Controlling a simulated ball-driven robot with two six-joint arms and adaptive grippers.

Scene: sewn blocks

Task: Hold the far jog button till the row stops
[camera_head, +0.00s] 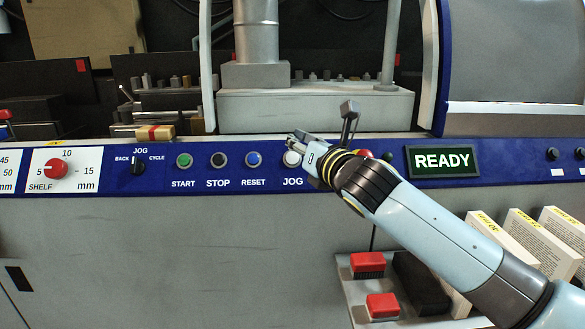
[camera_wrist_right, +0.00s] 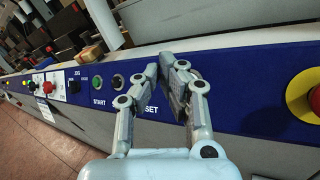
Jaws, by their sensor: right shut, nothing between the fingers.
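The white JOG button (camera_head: 292,158) is on the blue panel strip, right of the RESET button (camera_head: 253,159). My right gripper (camera_head: 297,142) is shut and empty, its fingertips at the button's upper edge in the head view. Whether they touch or press it I cannot tell. In the right wrist view the shut fingers (camera_wrist_right: 169,66) are in front of the panel and no JOG button shows. A block with a red band (camera_head: 155,132) lies on the machine ledge; no moving row can be made out. My left gripper is not in view.
The display (camera_head: 443,161) reads READY. The START button (camera_head: 184,160), STOP button (camera_head: 218,160) and mode knob (camera_head: 138,167) are to the left. A yellow-ringed red button (camera_wrist_right: 308,97) is right of my fingers. Book blocks (camera_head: 505,240) stand at lower right.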

